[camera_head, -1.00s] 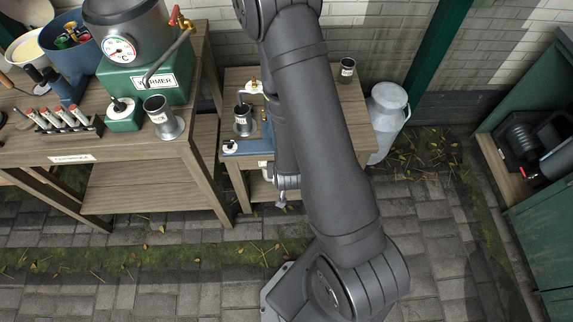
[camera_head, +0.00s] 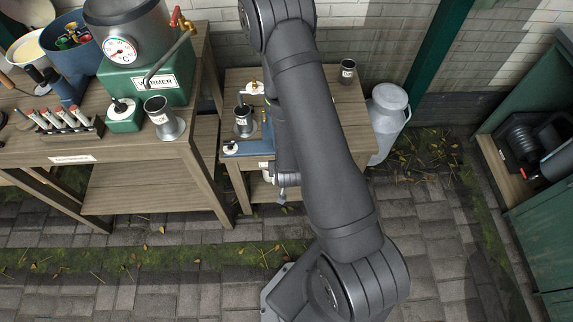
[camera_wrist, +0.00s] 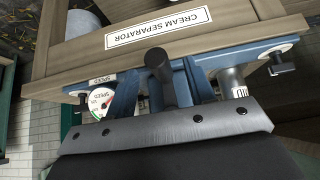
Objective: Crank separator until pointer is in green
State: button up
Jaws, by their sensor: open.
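The cream separator shows in the wrist view as a blue frame (camera_wrist: 125,92) on a wooden stand with a "CREAM SEPARATOR" label (camera_wrist: 158,27). A black handle knob (camera_wrist: 158,62) stands up in front of the frame, close beyond my gripper (camera_wrist: 165,125). The gripper's dark plate fills the bottom of that view; it is open, with nothing seen between its jaws. The white round speed gauge (camera_wrist: 98,103) is partly covered by the plate, and its pointer is too small to read surely. In the head view my arm hides much of the separator and the gripper.
The left bench (camera_head: 130,150) holds a green warmer (camera_head: 120,82) with a thermometer and a metal cup (camera_head: 165,118). A green cabinet (camera_head: 545,215) stands at right.

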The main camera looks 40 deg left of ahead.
jog(key=shift+x, duration=1.2)
jog(key=shift+w+a+f, duration=0.1)
jog(key=shift+w+f, duration=0.05)
jog(key=shift+f, duration=0.05)
jog(key=c, duration=1)
